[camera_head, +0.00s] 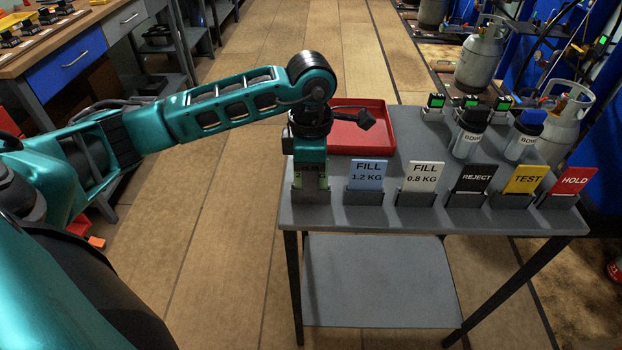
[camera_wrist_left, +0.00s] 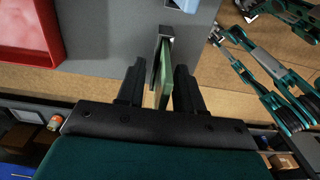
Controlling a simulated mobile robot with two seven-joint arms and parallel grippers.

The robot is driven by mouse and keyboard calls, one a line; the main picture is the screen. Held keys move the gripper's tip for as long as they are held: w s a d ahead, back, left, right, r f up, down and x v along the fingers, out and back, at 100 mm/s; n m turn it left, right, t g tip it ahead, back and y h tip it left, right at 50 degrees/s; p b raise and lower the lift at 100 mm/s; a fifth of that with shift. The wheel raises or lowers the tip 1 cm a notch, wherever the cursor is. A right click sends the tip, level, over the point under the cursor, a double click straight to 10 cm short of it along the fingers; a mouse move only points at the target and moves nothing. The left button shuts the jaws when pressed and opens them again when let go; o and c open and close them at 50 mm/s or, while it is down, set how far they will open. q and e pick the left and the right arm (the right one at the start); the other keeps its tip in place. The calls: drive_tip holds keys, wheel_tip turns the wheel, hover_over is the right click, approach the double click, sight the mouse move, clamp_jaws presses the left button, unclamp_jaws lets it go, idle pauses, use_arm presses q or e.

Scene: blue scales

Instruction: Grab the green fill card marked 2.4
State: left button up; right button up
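The green card (camera_wrist_left: 163,78) stands upright in a dark holder (camera_head: 311,195) at the left end of the grey table. In the head view my left gripper (camera_head: 310,165) comes down over it and hides most of it, and its marking cannot be read clearly. In the left wrist view the fingers of my left gripper (camera_wrist_left: 158,90) stand on either side of the card, with a visible gap between the left finger and the card. The gripper is open around the card. My right gripper does not show.
To the right stand the blue 1.2 kg card (camera_head: 367,174), white 0.8 kg card (camera_head: 421,176), black REJECT card (camera_head: 475,178), yellow TEST card (camera_head: 525,179) and red HOLD card (camera_head: 570,180). A red tray (camera_head: 345,140) lies behind. Canisters and scales (camera_head: 467,132) stand at the back right.

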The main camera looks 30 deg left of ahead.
use_arm(q)
clamp_jaws()
drive_tip(key=shift+r, duration=0.1)
idle(0.3)
